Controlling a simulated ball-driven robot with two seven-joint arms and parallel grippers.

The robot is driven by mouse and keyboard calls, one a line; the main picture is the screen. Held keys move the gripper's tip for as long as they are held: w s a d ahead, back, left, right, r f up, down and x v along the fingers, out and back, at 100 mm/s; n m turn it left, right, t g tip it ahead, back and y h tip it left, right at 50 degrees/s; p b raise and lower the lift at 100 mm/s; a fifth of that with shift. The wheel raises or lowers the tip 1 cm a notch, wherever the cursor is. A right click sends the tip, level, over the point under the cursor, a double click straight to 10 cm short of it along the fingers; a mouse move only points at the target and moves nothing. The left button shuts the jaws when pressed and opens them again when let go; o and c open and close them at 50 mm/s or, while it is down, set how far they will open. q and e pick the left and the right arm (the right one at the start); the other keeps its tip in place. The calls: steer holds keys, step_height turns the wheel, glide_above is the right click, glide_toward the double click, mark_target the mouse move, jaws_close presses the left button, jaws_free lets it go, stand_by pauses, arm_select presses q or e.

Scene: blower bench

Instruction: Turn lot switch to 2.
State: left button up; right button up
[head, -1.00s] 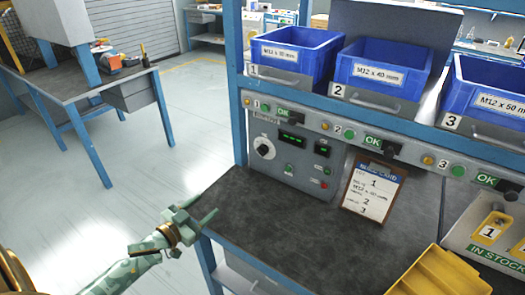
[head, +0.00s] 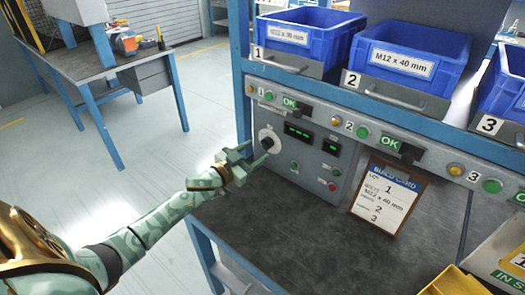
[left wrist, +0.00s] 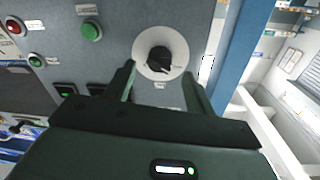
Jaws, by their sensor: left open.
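The lot switch is a black rotary knob on a round white dial (head: 269,141) at the left end of the grey control panel. It also shows in the left wrist view (left wrist: 160,58), where its markings are too small to read. My left gripper (head: 258,154) is open, with its fingers pointing at the switch. In the left wrist view the fingertips (left wrist: 158,80) stand on either side of the dial's lower part, and nothing is held between them. I cannot tell whether they touch the knob. My right gripper is not in view.
The panel bears green displays (head: 299,131), a green button (head: 295,164) and a red button (head: 332,186). A build card (head: 387,200) leans right of it. Blue bins (head: 410,55) stand on the shelf above. A blue post (head: 241,70) rises left of the switch. The dark bench top (head: 290,220) is mostly clear.

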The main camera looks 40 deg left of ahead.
mark_target(263, 146)
arm_select(q)
steer(key=w, duration=0.3)
steer(key=shift+w+d+b, duration=0.25)
steer(key=shift+w+b, duration=0.05)
steer(key=shift+b, duration=0.1)
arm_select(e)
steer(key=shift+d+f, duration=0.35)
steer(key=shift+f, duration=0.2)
arm_select(q)
steer(key=shift+c, duration=0.2)
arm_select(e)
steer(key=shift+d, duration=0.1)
arm_select(q)
steer(key=c, duration=0.9)
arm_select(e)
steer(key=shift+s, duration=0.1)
